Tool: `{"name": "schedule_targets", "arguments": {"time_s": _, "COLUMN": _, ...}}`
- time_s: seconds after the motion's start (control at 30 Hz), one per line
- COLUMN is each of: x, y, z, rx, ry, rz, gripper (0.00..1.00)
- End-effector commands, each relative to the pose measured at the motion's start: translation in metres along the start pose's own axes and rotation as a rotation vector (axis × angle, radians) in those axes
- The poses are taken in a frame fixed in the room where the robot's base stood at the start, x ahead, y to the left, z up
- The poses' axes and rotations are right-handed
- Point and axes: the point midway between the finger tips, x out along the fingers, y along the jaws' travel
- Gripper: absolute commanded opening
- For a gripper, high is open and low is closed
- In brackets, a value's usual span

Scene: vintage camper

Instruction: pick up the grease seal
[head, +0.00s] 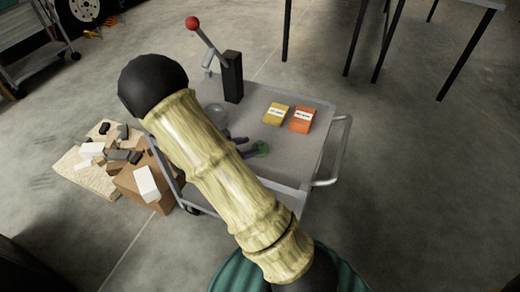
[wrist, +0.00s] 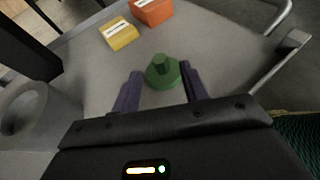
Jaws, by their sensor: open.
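A green round piece with a raised hub (wrist: 162,72), which I take to be the grease seal, lies on the grey cart top (wrist: 225,45). In the head view the green piece (head: 262,150) shows just beyond the fingertips, partly hidden by them. My gripper (wrist: 160,70) is open and empty. Its two purple fingers point at the green piece, one tip on each side of it. I cannot tell how far the tips are above the cart top. In the head view my gripper (head: 247,146) is partly hidden behind my arm.
A yellow box (head: 278,113) and an orange box (head: 302,119) lie farther back on the cart. A grey hollow round part (wrist: 25,112) and a black upright block (head: 233,76) stand to the left. The cart has a metal handle (head: 341,150) at right.

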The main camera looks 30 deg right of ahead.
Motion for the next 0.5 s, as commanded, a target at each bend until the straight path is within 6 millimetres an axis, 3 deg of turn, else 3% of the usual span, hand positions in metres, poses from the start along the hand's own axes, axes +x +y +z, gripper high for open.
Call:
{"name": "schedule_targets", "arguments": {"time_s": 0.2, "x": 0.033, "y": -0.001, "z": -0.003, "rx": 0.0, "ry": 0.0, "rz": -0.004, "gripper": 0.44}}
{"name": "schedule_targets", "arguments": {"time_s": 0.5, "x": 0.037, "y": 0.0, "z": -0.001, "rx": -0.001, "ry": 0.0, "rz": 0.0, "gripper": 0.44}}
